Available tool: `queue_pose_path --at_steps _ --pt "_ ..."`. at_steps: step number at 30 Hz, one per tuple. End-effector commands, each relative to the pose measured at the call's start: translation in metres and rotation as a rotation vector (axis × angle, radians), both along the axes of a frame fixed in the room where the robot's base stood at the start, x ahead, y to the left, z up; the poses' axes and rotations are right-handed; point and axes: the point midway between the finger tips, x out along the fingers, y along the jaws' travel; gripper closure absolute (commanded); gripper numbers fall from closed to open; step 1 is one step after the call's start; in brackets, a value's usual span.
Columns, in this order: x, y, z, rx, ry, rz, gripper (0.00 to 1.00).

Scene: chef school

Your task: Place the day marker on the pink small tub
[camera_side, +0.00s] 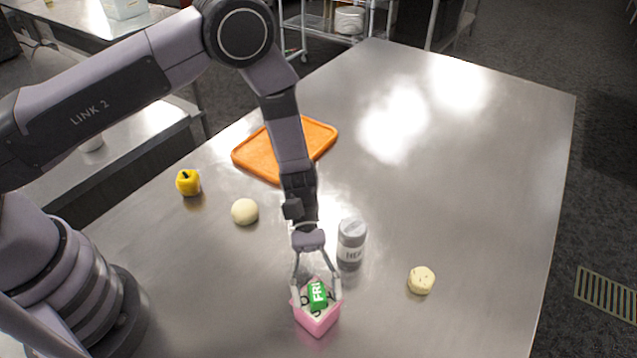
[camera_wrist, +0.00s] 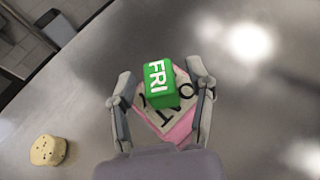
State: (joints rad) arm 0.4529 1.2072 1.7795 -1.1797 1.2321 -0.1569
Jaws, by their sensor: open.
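The day marker (camera_wrist: 160,84) is a green block with white letters FRI. It sits on top of the pink small tub (camera_wrist: 181,132), whose pale lid carries dark letters. In the side view the day marker (camera_side: 317,295) rests on the pink small tub (camera_side: 318,322) at the front of the table. My gripper (camera_side: 318,284) is open around the marker, just above the tub. In the wrist view its fingers (camera_wrist: 161,92) stand apart on both sides of the marker, with gaps. Part of the lid is hidden under the marker.
A grey-lidded shaker (camera_side: 351,242) stands close behind the gripper on the right. A pale speckled piece (camera_side: 421,280) lies to the right, and a cream ball (camera_side: 244,211) and a yellow pepper (camera_side: 188,182) to the left. An orange board (camera_side: 322,136) lies behind.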

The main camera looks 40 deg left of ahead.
Motion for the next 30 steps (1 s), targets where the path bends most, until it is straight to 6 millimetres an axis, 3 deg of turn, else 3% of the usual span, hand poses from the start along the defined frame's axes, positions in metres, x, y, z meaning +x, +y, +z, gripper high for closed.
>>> queue_pose_path --at_steps 5,15,23,26,30 --pt "0.012 0.011 0.009 -0.002 -0.002 0.004 0.47" --pt "0.06 0.059 0.037 -0.002 -0.004 0.003 0.47" --pt "0.079 0.078 0.052 0.0 -0.013 -0.003 0.47" --pt "0.083 0.086 0.074 0.006 -0.075 -0.024 0.47" --pt "0.084 0.111 0.134 0.034 -0.268 -0.088 0.47"
